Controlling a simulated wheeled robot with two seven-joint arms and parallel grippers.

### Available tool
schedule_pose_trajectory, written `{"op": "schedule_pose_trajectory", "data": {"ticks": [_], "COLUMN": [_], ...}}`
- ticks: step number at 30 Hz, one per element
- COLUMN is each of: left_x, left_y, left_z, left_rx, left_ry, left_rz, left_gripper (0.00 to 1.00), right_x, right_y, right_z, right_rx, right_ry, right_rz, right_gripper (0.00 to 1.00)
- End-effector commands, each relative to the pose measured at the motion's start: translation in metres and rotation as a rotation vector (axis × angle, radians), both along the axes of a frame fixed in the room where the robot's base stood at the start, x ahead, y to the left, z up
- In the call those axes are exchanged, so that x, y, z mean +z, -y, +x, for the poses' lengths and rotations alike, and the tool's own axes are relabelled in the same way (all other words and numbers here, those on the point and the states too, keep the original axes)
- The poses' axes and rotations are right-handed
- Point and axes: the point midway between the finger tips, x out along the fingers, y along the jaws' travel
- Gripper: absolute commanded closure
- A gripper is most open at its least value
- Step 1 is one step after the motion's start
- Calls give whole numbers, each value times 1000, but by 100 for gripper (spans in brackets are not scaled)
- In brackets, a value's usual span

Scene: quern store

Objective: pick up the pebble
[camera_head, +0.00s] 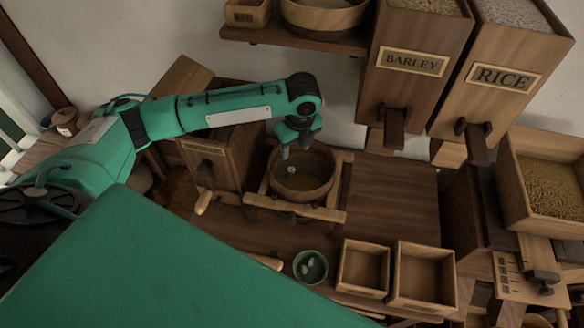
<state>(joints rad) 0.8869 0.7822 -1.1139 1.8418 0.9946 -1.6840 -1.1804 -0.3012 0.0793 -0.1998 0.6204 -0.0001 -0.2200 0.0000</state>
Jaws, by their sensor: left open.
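A small pale lump that looks like the pebble (292,185) lies in the round wooden bowl (303,194), left of its middle. The bowl sits on a wooden frame (322,213). My left gripper (295,149) hangs fingers-down over the far part of the bowl, open, with nothing seen between its fingers. In the picture it is above the pale lump and apart from it; its exact height is hard to tell. A small green bowl (298,273) nearer me holds a few pale pebble-like pieces (308,265). My right gripper is not in view.
Two empty wooden boxes (424,276) stand right of the green bowl. Barley (412,62) and rice (503,77) bins with spouts hang at the upper right. A grain-filled box (548,187) is far right. The wooden board (393,199) beside the round bowl is clear.

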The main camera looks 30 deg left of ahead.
Motion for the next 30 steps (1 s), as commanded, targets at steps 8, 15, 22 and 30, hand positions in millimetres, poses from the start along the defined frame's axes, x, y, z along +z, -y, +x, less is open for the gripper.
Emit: {"op": "schedule_pose_trajectory", "data": {"ticks": [8, 15, 22, 30], "left_x": [-47, -63, -96, -107], "left_y": [-5, -9, -15, -16], "left_z": [3, 4, 7, 8], "left_rx": [2, 2, 2, 1], "left_ry": [-2, -1, -2, 3], "left_rz": [-1, 0, -1, -2], "left_gripper": [51, 51, 51, 51], "right_x": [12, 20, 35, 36], "right_y": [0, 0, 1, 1], "right_z": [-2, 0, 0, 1], "right_rx": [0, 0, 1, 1], "right_ry": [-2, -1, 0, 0], "right_rz": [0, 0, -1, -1], "right_gripper": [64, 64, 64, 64]}}
